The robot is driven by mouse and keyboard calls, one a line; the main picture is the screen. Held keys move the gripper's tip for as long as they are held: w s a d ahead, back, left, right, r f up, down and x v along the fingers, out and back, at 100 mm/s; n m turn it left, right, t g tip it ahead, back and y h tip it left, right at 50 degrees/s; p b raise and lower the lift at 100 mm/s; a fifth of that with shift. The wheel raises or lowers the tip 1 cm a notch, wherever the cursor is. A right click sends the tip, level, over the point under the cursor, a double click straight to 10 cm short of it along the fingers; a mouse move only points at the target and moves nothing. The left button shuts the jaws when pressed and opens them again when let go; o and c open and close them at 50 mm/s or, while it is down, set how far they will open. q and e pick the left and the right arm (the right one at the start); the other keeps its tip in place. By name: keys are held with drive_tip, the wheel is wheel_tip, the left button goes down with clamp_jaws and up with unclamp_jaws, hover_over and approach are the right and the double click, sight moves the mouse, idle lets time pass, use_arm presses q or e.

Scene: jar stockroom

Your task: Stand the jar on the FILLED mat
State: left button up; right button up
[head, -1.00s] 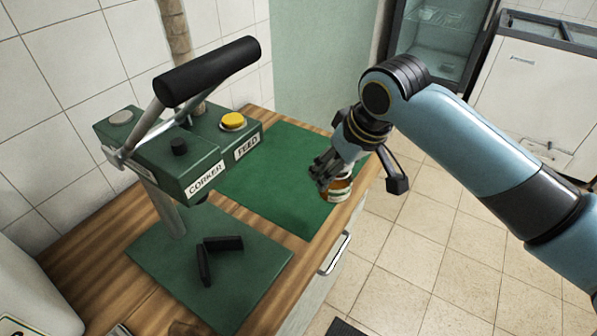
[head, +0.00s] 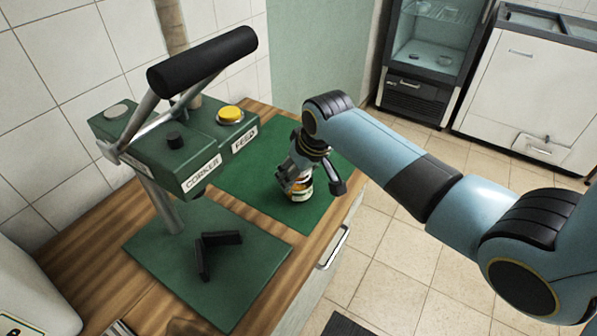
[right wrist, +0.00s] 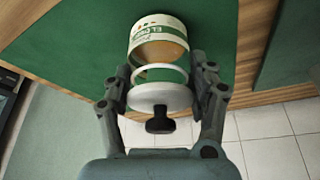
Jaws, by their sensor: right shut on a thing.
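The jar (head: 302,195) has a pale label, an amber glass part and a white lid with a black knob. It also shows in the right wrist view (right wrist: 157,32). My right gripper (head: 295,180) is shut on the jar from above. The jar is over the green mat (head: 258,168), near its front right part. I cannot tell whether its base touches the mat. No word is readable on the mat. My left gripper is not in view.
A green corker machine (head: 180,165) with a black-handled lever stands to the left. Two black bars (head: 212,250) lie on its green base plate. The wooden counter (head: 305,250) ends at the right. A fridge (head: 425,65) and white freezer (head: 530,85) stand behind.

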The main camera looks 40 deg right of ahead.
drive_tip(key=shift+f, duration=0.15)
drive_tip(key=o, duration=1.3)
drive_tip(key=shift+s+r, duration=0.15)
drive_tip(key=shift+r, duration=0.4)
drive_tip(key=p+v, duration=0.1)
drive_tip(key=v, duration=1)
drive_tip(key=shift+s, duration=0.15)
